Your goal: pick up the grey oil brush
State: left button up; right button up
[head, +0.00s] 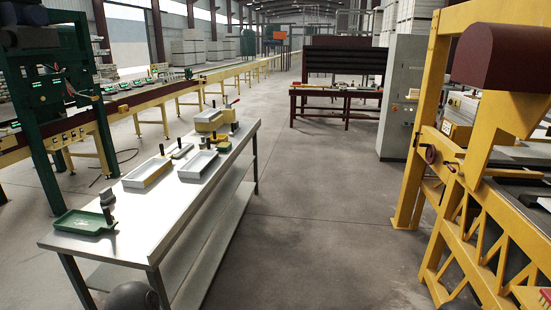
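A metal work table (190,212) stands at the left and runs away from me. On its near end lies a shallow green tray (72,226). A dark upright tool with a greyish block-like head (108,199) stands at the right edge of that tray; it looks like the grey oil brush, but it is too small to be sure. I cannot tell whether it stands in the tray or beside it. Neither of my grippers shows in this view.
Pale and yellow-sided mould trays (148,173), small dark-handled tools (181,150) and a yellow box (209,121) occupy the table's middle and far end. A yellow machine frame (497,222) stands at the right. The concrete floor (325,215) between them is clear.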

aim_at(202, 145)
jog(key=i, duration=2)
jog(key=i+l+u, duration=0.15)
jog(key=i+u, duration=0.35)
jog(key=i+l+u, duration=0.35)
jog(key=i+u, duration=0.15)
jog(key=i, duration=0.15)
jog(key=i+l+u, duration=0.5)
jog(key=k+l, duration=0.05)
